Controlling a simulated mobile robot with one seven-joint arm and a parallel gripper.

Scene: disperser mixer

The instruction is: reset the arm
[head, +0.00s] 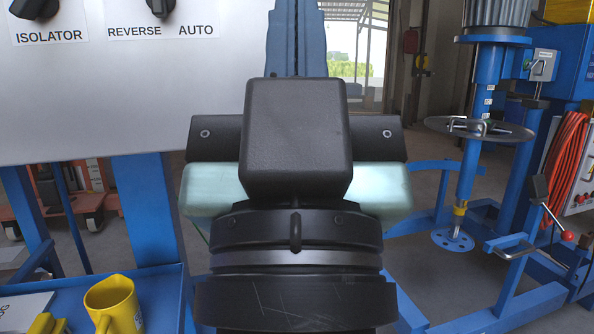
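My gripper (296,150) is in the middle of the head view, seen from behind, with its black housing and round wrist in front. A wide black bar sticks out on both sides of the housing. Pale green, slightly see-through parts show below the bar at left and right. The fingertips are hidden behind the housing, so I cannot tell whether they are apart or hold anything. My gripper hangs in front of a blue post and the edge of a white panel.
A white control panel (130,100) with knobs marked ISOLATOR and REVERSE AUTO fills the upper left. Below it a blue tray (160,290) holds a yellow mug (114,304). The disperser mixer (478,120) with a round clamp plate stands at right. Grey floor shows between them.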

